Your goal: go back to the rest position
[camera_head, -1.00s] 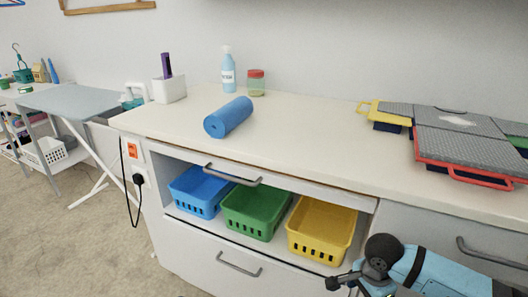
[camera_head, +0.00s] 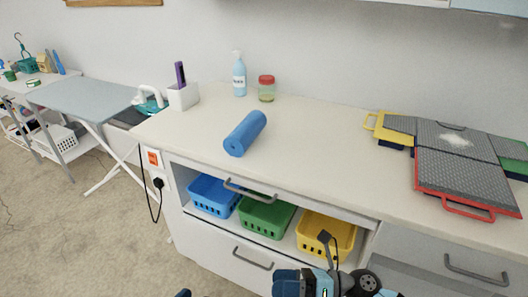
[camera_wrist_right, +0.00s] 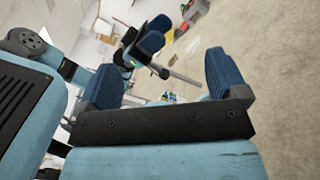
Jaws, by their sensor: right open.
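My right gripper (camera_head: 304,284) is at the bottom edge of the head view, in front of the cabinet and below the yellow basket. In the right wrist view, the right gripper (camera_wrist_right: 162,80) has its two blue fingers wide apart with nothing between them. A dark blue tip of my left gripper (camera_head: 183,293) just shows at the bottom edge of the head view. The left gripper (camera_wrist_right: 152,35) also shows in the right wrist view, its fingers seen at a slant, so its opening is unclear.
Blue (camera_head: 213,195), green (camera_head: 265,216) and yellow (camera_head: 325,233) baskets sit in the open shelf below. An ironing board (camera_head: 85,98) stands left; the floor there is clear.

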